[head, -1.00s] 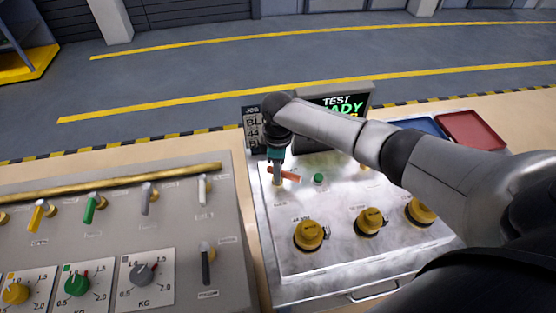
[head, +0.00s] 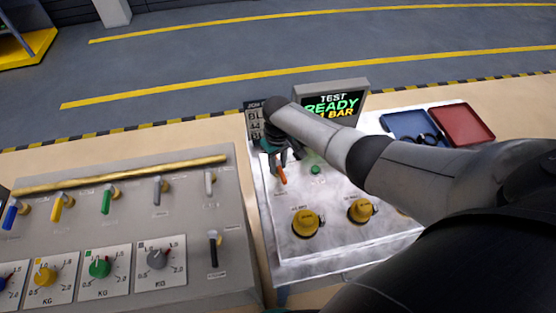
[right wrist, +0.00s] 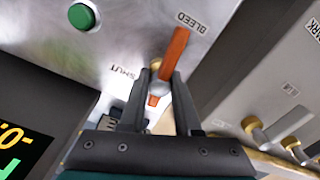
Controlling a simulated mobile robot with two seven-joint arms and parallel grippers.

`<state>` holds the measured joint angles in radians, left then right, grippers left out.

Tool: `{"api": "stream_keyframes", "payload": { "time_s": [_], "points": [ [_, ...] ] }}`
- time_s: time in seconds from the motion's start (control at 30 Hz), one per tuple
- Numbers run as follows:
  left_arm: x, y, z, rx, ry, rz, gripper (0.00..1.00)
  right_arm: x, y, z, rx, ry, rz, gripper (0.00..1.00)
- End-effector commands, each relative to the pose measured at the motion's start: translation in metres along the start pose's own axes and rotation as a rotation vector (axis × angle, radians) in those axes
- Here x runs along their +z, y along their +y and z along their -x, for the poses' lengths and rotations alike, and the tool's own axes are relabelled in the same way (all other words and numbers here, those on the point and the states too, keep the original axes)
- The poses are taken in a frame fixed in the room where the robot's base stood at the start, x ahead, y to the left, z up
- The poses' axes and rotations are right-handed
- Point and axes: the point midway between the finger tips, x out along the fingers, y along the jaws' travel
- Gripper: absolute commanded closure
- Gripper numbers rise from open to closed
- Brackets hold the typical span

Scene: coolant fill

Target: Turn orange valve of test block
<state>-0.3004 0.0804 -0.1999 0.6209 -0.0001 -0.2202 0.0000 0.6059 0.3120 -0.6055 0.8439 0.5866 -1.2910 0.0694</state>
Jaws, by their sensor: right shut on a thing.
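The orange valve handle (head: 282,175) is on the upper left of the silver test block (head: 345,215) in the head view. My right gripper (head: 277,158) is over it. In the right wrist view, the fingers (right wrist: 160,78) are on either side of the orange handle (right wrist: 174,52), shut on it near its brass pivot. The handle's long end reaches past the fingers toward the BLEED label (right wrist: 193,22). The SHUT label (right wrist: 124,78) is to the left of the fingers.
A green button (head: 315,170) and yellow knobs (head: 306,222) are on the block. A screen (head: 332,103) behind reads TEST READY. Blue (head: 412,126) and red (head: 461,125) trays lie at the right. A grey panel (head: 135,215) with coloured valves stands at the left.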

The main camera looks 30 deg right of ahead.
Motion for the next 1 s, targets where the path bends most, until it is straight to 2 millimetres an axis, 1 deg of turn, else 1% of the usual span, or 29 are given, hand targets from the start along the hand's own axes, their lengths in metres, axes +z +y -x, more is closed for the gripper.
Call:
{"api": "stream_keyframes", "payload": {
  "time_s": [0.3,0.77,0.8,1.0],
  "points": [
    [-0.0007,0.0,0.0057,0.0,0.0,0.0,0.5,-0.0007,-0.0006,0.0007,-0.002,0.002,-0.091,1.0],
    [-0.0006,0.0001,0.0058,0.0,0.0,0.0,0.5,-0.0011,-0.0003,0.0005,-0.001,0.003,-0.099,1.0],
    [-0.0006,0.0001,0.0058,0.0,0.0,0.0,0.5,-0.0011,-0.0003,0.0005,-0.001,0.003,-0.099,0.65],
    [-0.0006,0.0002,0.0058,0.0,0.0,0.0,0.5,-0.0008,-0.0002,0.0004,-0.001,0.002,-0.098,0.43]
  ]
}}
